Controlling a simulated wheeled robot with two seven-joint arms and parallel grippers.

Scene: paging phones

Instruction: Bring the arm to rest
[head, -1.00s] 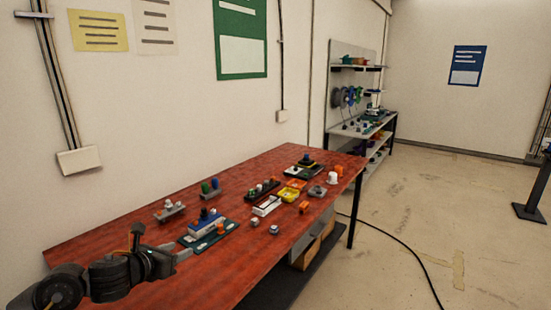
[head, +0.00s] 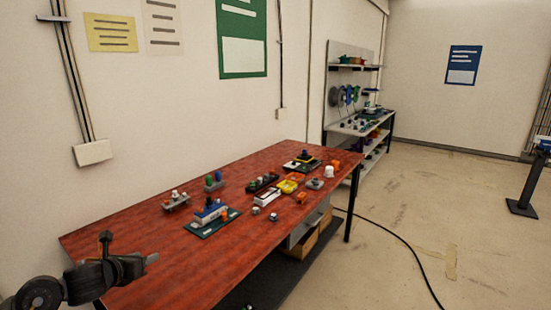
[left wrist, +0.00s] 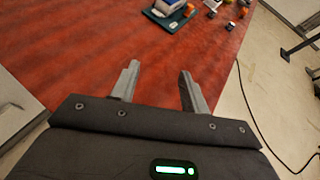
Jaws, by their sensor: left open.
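My left gripper (head: 150,259) is at the lower left of the head view, by the near left part of the red table (head: 150,245). In the left wrist view, its two grey fingers (left wrist: 157,88) stand apart with nothing between them. Red tabletop shows beyond the fingertips, and the nearest objects lie well ahead of them. My right gripper is not in view.
A blue and white device on a dark green board (head: 212,220) stands mid-table. A grey holder (head: 176,202), a yellow tray (head: 287,187) and several small parts are nearby. The table's near left part is bare. A shelf unit (head: 357,125) stands beyond; a black cable (head: 400,247) crosses the floor.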

